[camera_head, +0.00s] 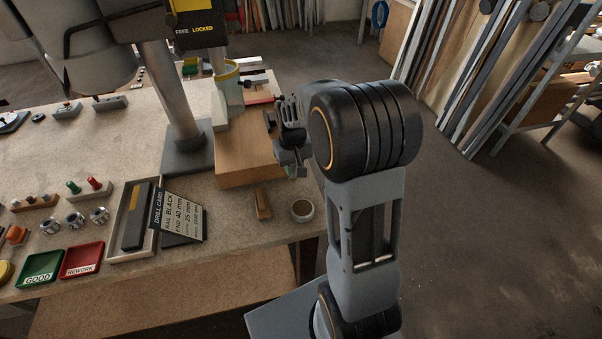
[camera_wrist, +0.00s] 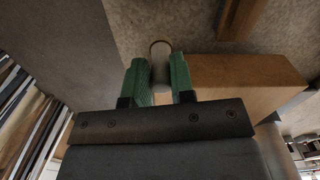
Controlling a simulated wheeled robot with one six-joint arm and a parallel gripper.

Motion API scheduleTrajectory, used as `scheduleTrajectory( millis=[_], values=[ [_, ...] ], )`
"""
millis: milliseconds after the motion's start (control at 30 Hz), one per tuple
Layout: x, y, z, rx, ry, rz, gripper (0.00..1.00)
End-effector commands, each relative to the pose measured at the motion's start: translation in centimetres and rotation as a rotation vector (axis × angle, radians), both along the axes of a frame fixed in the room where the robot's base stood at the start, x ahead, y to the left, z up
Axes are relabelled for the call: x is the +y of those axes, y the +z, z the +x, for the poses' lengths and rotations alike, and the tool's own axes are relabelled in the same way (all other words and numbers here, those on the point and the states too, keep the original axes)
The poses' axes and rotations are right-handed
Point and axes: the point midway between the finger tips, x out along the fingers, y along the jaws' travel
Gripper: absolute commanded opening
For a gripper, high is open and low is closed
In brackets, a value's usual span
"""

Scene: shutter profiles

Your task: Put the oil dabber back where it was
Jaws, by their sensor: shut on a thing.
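My gripper (camera_head: 296,168) hangs above the table's right end, beside the wooden block, with its jaws partly hidden by my arm in the head view. In the wrist view its two green fingers (camera_wrist: 158,66) are closed about a pale, round-ended cylinder (camera_wrist: 160,68), which I take to be the oil dabber. A tan ring shows around its far end; I cannot tell whether this is part of the dabber or the cup beyond.
A brown wooden piece (camera_head: 262,204) lies left of the cup. The wooden block (camera_head: 246,160) stands behind it, close to my gripper. The drill card (camera_head: 178,214) and a tray (camera_head: 118,252) are farther left. The table edge lies just right of the cup.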

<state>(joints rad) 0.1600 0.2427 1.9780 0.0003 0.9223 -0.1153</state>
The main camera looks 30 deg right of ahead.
Motion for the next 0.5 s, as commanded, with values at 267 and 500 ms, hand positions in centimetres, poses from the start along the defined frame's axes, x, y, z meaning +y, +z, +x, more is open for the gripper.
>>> scheduleTrajectory(
  millis=[267, 500],
  values=[
    [-2.1, -2.8, 0.9, -0.001, 0.002, 0.000, 0.00],
    [-3.3, -4.3, 1.2, 0.002, 0.000, 0.000, 0.00]
  ],
)
